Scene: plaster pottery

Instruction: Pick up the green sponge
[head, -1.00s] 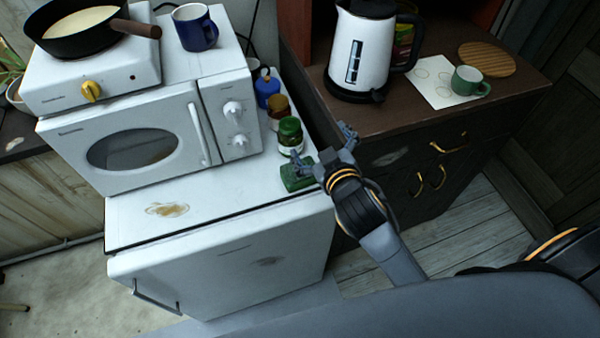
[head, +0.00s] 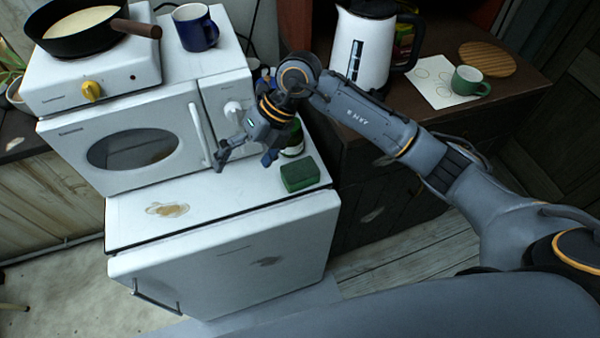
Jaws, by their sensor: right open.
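The green sponge (head: 300,174) lies on the white top of the small fridge (head: 215,212), near its right edge. My right gripper (head: 244,163) is open and empty. It hangs above the fridge top in front of the microwave, to the left of the sponge and apart from it in the picture. One finger points down at the left and the other ends close to the sponge's upper left. My right arm reaches in from the right, over the dark cabinet. My left gripper is not in view.
A green jar (head: 293,140) stands just behind the sponge, partly hidden by my gripper. The white microwave (head: 140,148) stands behind on the fridge. A kettle (head: 358,55) and green mug (head: 468,81) are on the brown cabinet (head: 440,113). The front-left fridge top is clear, with a brown stain.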

